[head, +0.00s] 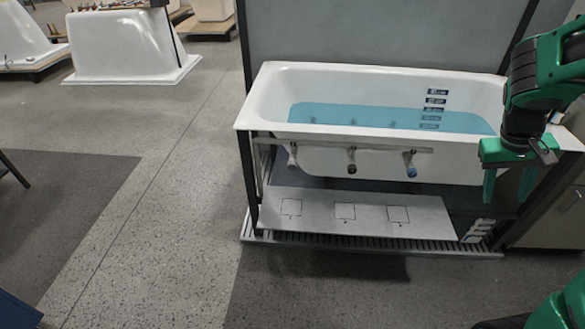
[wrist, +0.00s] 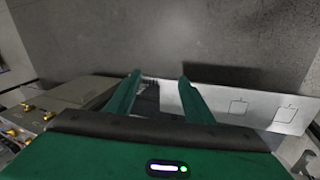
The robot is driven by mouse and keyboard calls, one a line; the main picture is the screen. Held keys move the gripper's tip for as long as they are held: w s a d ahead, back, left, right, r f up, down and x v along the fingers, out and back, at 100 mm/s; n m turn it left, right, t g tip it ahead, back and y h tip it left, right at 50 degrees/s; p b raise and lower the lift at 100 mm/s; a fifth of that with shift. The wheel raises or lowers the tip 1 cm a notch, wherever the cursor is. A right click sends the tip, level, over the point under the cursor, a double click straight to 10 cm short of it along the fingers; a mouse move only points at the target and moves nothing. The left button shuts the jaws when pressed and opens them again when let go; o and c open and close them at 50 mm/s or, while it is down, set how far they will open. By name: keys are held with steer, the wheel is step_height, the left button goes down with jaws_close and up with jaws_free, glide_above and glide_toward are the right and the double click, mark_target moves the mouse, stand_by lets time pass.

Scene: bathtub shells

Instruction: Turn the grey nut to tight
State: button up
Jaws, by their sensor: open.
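A white bathtub (head: 460,158) holding blue water stands in a dark frame, with a grey rail (head: 330,143) along its front. Three short fittings hang from the rail. The left one has a pale grey end (head: 292,163), the middle a black end (head: 351,168), the right a blue end (head: 411,172). The pale grey end looks like the grey nut; how tight it sits cannot be told. My gripper (head: 507,195) is open and empty, pointing down at the tub's right front, well right of all three fittings. It also shows in the wrist view (wrist: 159,78).
A pale board (head: 370,214) with three marked squares lies below the fittings, on a slatted base (head: 330,243). A grey cabinet (head: 550,222) stands right of the tub. Open floor lies left and in front.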

steer(key=w+a+f+n+t+h, duration=0.1)
steer(key=w+a+f+n+h, duration=0.2)
steer(key=w, duration=0.6)
steer(key=w+a+f+n+t+h, duration=0.2)
steer(key=w+a+f+n, duration=0.15)
steer(key=w, duration=0.65)
steer(key=w+a+f+n+t+h, duration=0.1)
steer(key=w+a+f+n+t, duration=0.5)
steer(key=w+a, duration=0.5)
steer(key=n+t+y, duration=0.9)
steer(key=n, duration=0.9)
glide_toward(292, 168)
steer(key=w, duration=1.1)
steer(key=shift+w+d, duration=0.1)
steer(key=c, duration=1)
